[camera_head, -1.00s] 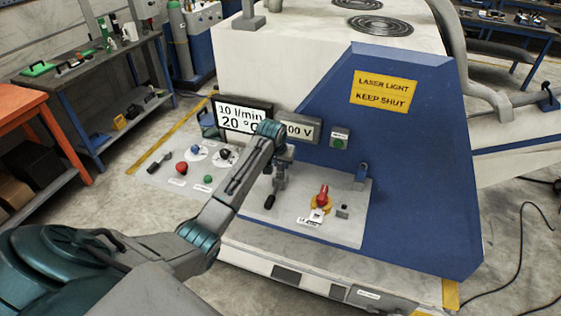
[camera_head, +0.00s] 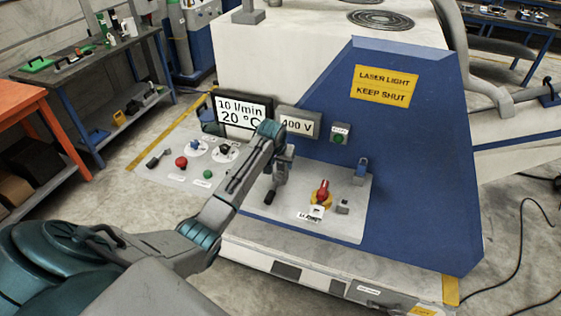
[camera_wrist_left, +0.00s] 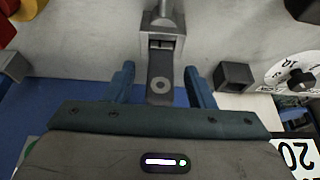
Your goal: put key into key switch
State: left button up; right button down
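My left gripper (camera_head: 277,180) is over the grey control panel (camera_head: 318,225), below the displays. In the left wrist view its blue fingers (camera_wrist_left: 162,88) are apart. A dark flat piece with a round mark (camera_wrist_left: 160,86), which may be the key, lies between them with a gap on each side. It meets a grey metal block (camera_wrist_left: 161,40). I cannot tell whether this block is the key switch. In the head view, a black-ended handle (camera_head: 270,197) shows just below the gripper. My right gripper is not in view.
A square dark box (camera_wrist_left: 235,76) is close beside the fingers in the wrist view. Displays (camera_head: 243,113) rise behind the arm.

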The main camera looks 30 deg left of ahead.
pick_arm(q)
jog(key=shift+s+r+b, duration=0.2)
jog(key=shift+r+b, duration=0.1)
jog(key=shift+r, duration=0.2)
jog(key=b+v, duration=0.3)
jog(key=v, duration=0.6)
jog(key=shift+s+r, duration=0.25)
jog(key=shift+r, duration=0.05)
